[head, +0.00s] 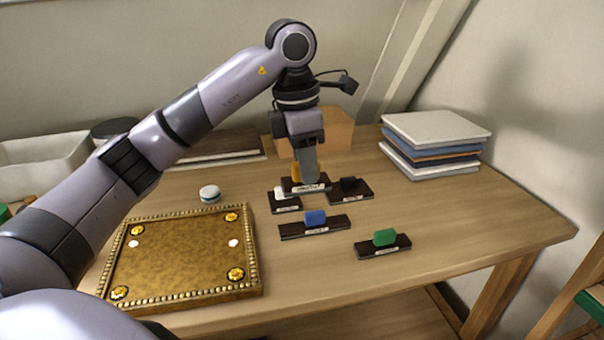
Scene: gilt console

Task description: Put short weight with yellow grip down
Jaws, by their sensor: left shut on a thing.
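My left gripper (309,178) points down over the wooden table (440,220), shut on the short weight with the yellow grip (297,172). Its dark base with a pale label (306,188) shows below the fingers, and part of the yellow grip shows to their left. It sits among the other weights, between the white-grip one and the black-grip one. I cannot tell whether its base touches the table. My right gripper is not in view.
Close by are weights with a white grip (283,203), black grip (350,189), blue grip (315,223) and green grip (384,245). A gilt panel (180,258) lies front left. A cardboard box (337,130) and a book stack (435,143) stand behind. The right front is clear.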

